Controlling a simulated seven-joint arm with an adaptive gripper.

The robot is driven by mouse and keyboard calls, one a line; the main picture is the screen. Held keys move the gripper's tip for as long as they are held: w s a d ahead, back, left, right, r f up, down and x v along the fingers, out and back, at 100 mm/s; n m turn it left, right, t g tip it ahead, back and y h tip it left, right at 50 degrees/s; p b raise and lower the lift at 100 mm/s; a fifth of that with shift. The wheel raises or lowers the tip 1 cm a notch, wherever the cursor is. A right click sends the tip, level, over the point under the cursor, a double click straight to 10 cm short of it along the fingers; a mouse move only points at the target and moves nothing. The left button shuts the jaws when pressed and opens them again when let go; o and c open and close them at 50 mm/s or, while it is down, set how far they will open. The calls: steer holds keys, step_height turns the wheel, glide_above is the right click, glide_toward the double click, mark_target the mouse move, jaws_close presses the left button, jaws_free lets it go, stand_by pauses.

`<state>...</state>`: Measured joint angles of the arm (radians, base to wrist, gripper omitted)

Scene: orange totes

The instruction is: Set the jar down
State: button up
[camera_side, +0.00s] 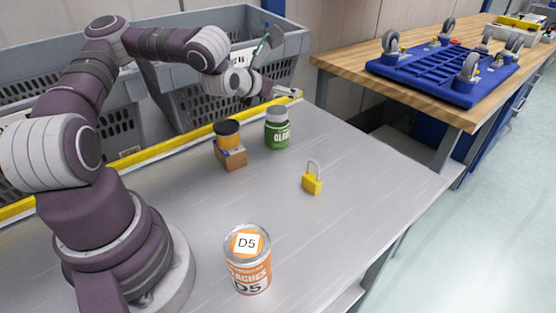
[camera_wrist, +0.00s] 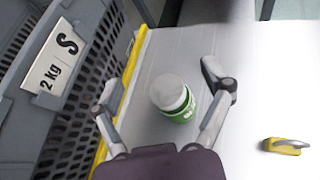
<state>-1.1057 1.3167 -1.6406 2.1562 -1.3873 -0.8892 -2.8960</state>
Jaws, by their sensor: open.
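A green jar with a grey lid (camera_side: 277,129) stands upright on the grey table near its yellow-edged back side. It also shows in the wrist view (camera_wrist: 175,99), between my spread fingers but farther off. A second jar, orange-yellow with a black lid (camera_side: 228,135), sits on a small brown box (camera_side: 231,158) to its left. My gripper (camera_side: 282,91) is open and empty, above and behind the green jar in the side view. Its two fingers show apart in the wrist view (camera_wrist: 162,88). No contact with either jar shows.
Grey crates (camera_side: 190,106) line the back behind a yellow strip. A wooden bench with a blue wheeled frame (camera_side: 440,75) is at right. The table's right part is clear.

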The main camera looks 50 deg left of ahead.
steer(key=s+d+f+m+g+h, duration=0.1)
steer(key=d+f+m+g+h, duration=0.3)
steer(key=m, duration=0.6)
steer(key=s+d+r+m+g, duration=0.1)
steer(key=s+d+r+m, duration=0.2)
steer(key=s+m, duration=0.6)
steer(key=s+d+r+m+g+h, duration=0.1)
steer(key=s+d+r+m, duration=0.3)
steer(key=m, duration=1.6)
steer(key=s+r, duration=0.3)
steer(key=s, duration=0.2)
steer(key=shift+s+d, duration=0.15)
